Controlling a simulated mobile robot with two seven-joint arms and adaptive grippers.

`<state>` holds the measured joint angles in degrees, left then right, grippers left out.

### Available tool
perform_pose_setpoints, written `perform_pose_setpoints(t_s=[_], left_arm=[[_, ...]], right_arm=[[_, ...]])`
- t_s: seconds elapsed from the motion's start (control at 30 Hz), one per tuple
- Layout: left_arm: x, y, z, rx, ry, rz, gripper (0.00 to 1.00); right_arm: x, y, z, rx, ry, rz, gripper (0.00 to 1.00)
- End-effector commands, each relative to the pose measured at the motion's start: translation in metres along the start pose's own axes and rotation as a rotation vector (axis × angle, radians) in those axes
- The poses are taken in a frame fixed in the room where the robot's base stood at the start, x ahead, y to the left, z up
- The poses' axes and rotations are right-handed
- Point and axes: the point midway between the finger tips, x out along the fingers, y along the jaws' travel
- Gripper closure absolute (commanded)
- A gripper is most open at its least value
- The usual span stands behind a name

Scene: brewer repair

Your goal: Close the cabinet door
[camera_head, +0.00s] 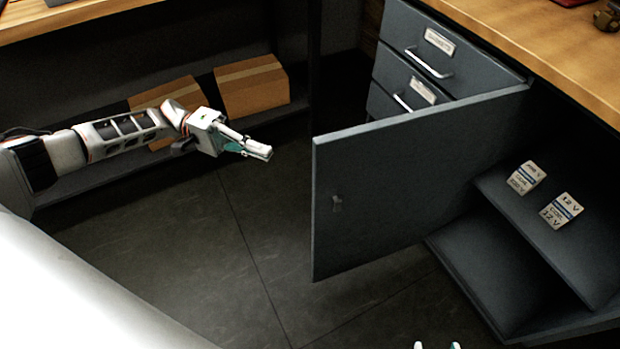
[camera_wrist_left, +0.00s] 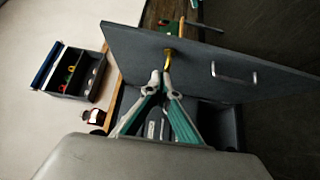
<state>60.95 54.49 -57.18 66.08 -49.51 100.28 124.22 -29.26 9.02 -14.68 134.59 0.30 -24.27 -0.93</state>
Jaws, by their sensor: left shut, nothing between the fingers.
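The grey cabinet door (camera_head: 400,190) stands wide open in the head view, swung out from the cabinet (camera_head: 490,270) below the wooden counter. Two pale tips of my right gripper (camera_head: 436,346) show apart at the bottom edge; the rest is out of frame.
Grey drawers (camera_head: 450,58) with silver handles stand behind the door. Two small labelled boxes (camera_head: 527,177) (camera_head: 562,210) sit on the cabinet's inner shelf (camera_head: 490,190). Cardboard boxes (camera_head: 252,86) stand on a low shelf at the back left. The dark floor (camera_head: 240,240) is clear.

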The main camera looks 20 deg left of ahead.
Motion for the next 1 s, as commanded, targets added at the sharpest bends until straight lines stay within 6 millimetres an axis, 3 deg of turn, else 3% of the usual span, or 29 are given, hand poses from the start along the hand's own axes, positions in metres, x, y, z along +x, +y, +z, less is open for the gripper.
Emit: perform_pose_setpoints(t_s=[0.5,0.73,1.0], left_arm=[[0.096,0.003,0.001,0.004,-0.003,0.005,1.00],[0.115,0.003,0.023,0.003,-0.001,0.004,1.00],[0.121,0.001,0.029,0.002,0.000,0.002,1.00]], right_arm=[[-0.003,0.008,0.006,-0.028,-0.023,0.013,0.60],[-0.004,0.013,0.009,-0.041,-0.032,0.020,0.60],[-0.004,0.014,0.014,-0.043,-0.043,0.021,0.60]])
